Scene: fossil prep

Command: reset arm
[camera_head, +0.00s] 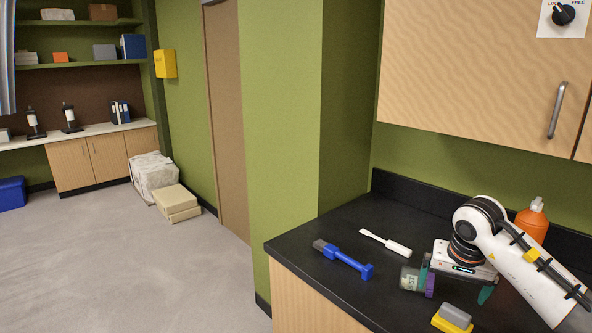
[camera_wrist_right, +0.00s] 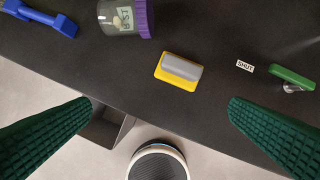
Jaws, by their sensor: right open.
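My right gripper (camera_head: 456,284) is over the black counter (camera_head: 345,225) in the head view, its green fingers spread with nothing between them. In the right wrist view the two green fingers (camera_wrist_right: 160,106) are wide apart. A jar with a purple lid (camera_head: 417,281) lies on its side by the gripper; it also shows in the wrist view (camera_wrist_right: 122,17). A yellow and grey block (camera_head: 453,318) sits near the counter's front edge, and in the wrist view (camera_wrist_right: 179,70) it lies beyond the fingertips. My left gripper is in neither view.
A blue brush (camera_head: 344,259) and a white-handled tool (camera_head: 386,242) lie left of the gripper. An orange bottle (camera_head: 532,222) stands behind my right arm. A green-handled item (camera_wrist_right: 291,77) lies near a "SHUT" label (camera_wrist_right: 245,66). A wooden cabinet (camera_head: 470,75) hangs above.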

